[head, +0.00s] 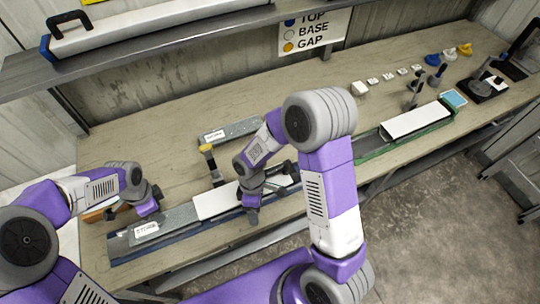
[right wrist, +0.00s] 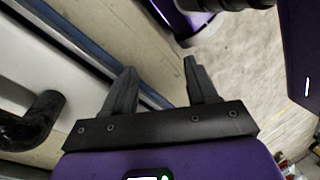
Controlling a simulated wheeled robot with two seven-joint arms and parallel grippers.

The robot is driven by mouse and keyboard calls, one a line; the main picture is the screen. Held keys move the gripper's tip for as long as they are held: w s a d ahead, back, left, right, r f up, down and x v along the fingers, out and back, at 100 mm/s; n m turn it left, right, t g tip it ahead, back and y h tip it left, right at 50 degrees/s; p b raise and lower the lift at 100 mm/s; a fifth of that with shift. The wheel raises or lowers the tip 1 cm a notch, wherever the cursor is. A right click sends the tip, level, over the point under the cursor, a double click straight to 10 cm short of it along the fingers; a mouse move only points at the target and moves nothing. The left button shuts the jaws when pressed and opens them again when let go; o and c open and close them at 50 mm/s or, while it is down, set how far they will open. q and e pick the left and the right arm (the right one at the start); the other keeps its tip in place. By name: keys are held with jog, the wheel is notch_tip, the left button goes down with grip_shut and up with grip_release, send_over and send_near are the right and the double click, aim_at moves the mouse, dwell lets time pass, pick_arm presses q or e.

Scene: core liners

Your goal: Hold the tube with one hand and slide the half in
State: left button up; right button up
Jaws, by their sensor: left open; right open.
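A grey tube (head: 150,228) with a white label lies along a blue rail (head: 160,250) at the front left of the bench. A white half (head: 215,201) lies in line with it on the right; whether its end is inside the tube I cannot tell. My left gripper (head: 134,207) is open by the tube's left part, holding nothing I can see. My right gripper (head: 250,200) is open over the white half's right part. In the right wrist view its fingers (right wrist: 158,88) are apart and empty, beside the white half (right wrist: 35,65) and a black handle (right wrist: 30,120).
Another grey labelled piece (head: 230,131) lies behind, near a yellow-topped stand (head: 208,150). A green tray (head: 405,140) with a white core piece (head: 415,120) is at right. A shelf (head: 150,55) overhangs the back left. The middle back of the bench is clear.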

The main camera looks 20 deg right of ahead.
jog(key=w+d+r+n+h, duration=0.45)
jog(key=w+r, duration=0.35)
jog(key=r, duration=0.2)
jog(key=n, duration=0.2)
send_over(278, 166)
jog(key=w+a, duration=0.1)
jog(key=a, duration=0.1)
jog(key=shift+w+a+f+t+h, duration=0.15)
jog(key=shift+f+t+h, duration=0.15)
jog(key=shift+t+h, duration=0.15)
jog(key=shift+x, duration=3.7)
grip_shut()
